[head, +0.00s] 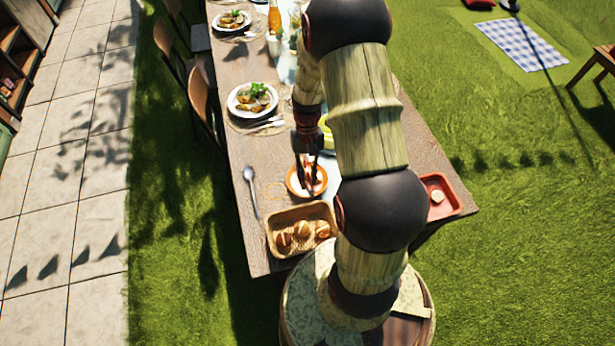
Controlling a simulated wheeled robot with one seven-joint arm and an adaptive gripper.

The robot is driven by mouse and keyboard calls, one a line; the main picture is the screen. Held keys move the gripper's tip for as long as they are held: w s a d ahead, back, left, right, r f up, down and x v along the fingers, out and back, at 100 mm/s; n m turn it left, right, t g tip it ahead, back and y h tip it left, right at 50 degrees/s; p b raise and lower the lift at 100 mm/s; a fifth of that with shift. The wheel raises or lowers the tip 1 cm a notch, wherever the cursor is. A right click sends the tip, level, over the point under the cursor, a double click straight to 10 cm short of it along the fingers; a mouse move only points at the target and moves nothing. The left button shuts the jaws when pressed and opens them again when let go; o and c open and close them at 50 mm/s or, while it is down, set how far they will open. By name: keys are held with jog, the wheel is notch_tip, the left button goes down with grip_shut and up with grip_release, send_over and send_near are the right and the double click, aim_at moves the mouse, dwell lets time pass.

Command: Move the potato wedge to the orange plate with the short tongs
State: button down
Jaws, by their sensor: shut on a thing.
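The orange plate (293,187) lies on the wooden table, just behind the bread basket. My gripper (307,157) hangs point-down over this plate. It is shut on the short tongs (307,183), whose thin dark arms reach down to the middle of the plate. Something small and pale shows by the tong tips, but it is too small to tell whether it is the potato wedge. I cannot tell whether the tips touch the plate. My own arm hides much of the table's middle and right.
A wicker basket (272,243) with several rolls stands at the near edge. A spoon (251,190) lies left of the orange plate. A red tray (455,206) with a small round thing is at right. A plate of food (233,106) stands farther back. Chairs line the left side.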

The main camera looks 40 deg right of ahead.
notch_tip(320, 180, down, 9)
jog(key=b, duration=0.6)
jog(key=shift+r, duration=0.15)
jog(key=c, duration=2.1)
grip_release()
jog(key=shift+o, duration=0.2)
notch_tip(320, 180, up, 10)
jog(key=p, duration=0.7)
